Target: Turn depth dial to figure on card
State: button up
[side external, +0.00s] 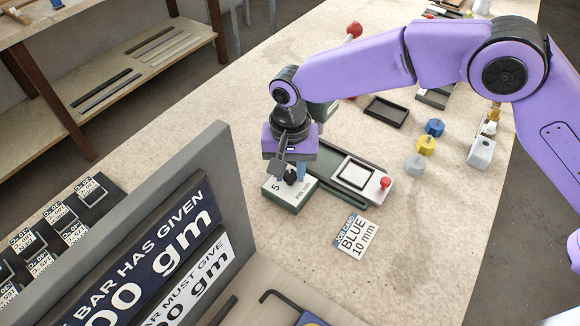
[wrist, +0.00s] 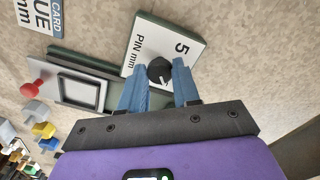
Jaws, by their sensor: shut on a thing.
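The depth dial is a black knob (wrist: 159,69) on a white-topped green block (side external: 283,200) marked "PIN mm". A figure 5 shows on the block; any other figures are hidden by my gripper. My gripper (wrist: 160,82) points down over the block, its blue fingers either side of the knob and shut on it. The knob's exact pointing direction is hard to make out. The job card (side external: 357,236) lies flat on the table to the right of the block and reads "BLUE 10 mm". Part of it also shows in the wrist view (wrist: 40,14).
A fixture with a framed plate (side external: 354,173) and red-knobbed lever (side external: 385,183) stands behind the block. Grey, yellow (side external: 425,146) and blue (side external: 434,128) pieces stand further right. A tall grey sign board (side external: 222,170) rises at front left. Table right of the card is clear.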

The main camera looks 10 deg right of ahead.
aim_at(291, 174)
jog(key=n, duration=0.5)
jog(key=shift+n, duration=0.3)
jog(key=shift+r+n, duration=0.1)
jog(key=shift+n, duration=2)
jog(key=o, duration=1.1)
jog(key=shift+c, duration=0.2)
notch_tip(291, 174, up, 17)
jog(key=shift+r, duration=0.2)
jog(key=shift+d, duration=0.1)
